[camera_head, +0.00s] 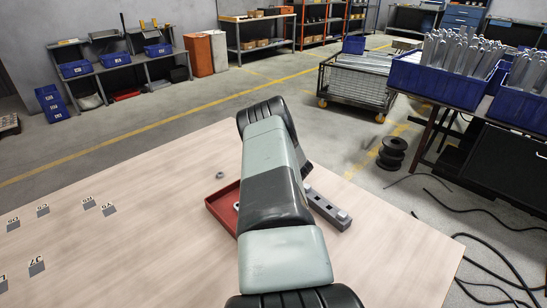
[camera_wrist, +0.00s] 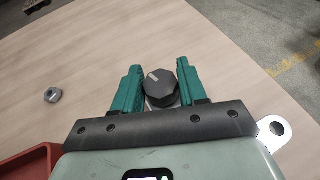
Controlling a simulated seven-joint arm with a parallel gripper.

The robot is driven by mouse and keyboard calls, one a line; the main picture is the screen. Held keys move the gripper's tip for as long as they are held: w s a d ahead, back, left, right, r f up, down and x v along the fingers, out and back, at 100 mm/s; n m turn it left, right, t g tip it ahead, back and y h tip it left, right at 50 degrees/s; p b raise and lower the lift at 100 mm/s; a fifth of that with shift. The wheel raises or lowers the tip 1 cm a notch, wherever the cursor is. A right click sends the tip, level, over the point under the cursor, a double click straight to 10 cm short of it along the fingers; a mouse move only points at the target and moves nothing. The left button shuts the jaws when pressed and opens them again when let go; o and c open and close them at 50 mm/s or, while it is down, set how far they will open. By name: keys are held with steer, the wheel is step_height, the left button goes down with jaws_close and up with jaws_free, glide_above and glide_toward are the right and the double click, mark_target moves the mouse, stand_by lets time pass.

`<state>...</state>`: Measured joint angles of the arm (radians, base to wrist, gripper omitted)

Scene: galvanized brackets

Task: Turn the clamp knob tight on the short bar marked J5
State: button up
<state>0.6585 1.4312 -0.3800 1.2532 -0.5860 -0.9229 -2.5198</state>
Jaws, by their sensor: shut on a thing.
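My gripper (camera_wrist: 158,88) has two teal fingers, one on each side of a dark faceted knob (camera_wrist: 161,86) with a pale line on its top. The fingers are closed on its sides. A small piece of pale metal shows under the knob; the rest is hidden by my gripper. In the head view my arm hides the gripper and the knob. A short grey bar (camera_head: 325,206) with holes and a raised block at its near end lies on the table, just right of my arm. No J5 mark can be read on it.
A red tray (camera_head: 221,207) lies left of my arm, partly covered by it; its rim shows in the wrist view (camera_wrist: 28,158). A grey nut (camera_head: 220,175) lies behind it. Several small marked blocks stand on the table's left (camera_head: 37,269). The table's right front is clear.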

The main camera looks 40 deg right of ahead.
steer(key=shift+w+a+m+g+h, duration=0.15)
steer(key=shift+m+g+h, duration=0.55)
steer(key=shift+m+h, duration=0.7)
steer(key=shift+r+m+h, duration=0.1)
steer(key=shift+m+h, duration=0.2)
steer(key=o, duration=1)
steer(key=v, duration=1)
steer(key=shift+s+r, duration=0.25)
steer(key=shift+s, duration=0.05)
steer(key=shift+a, duration=0.15)
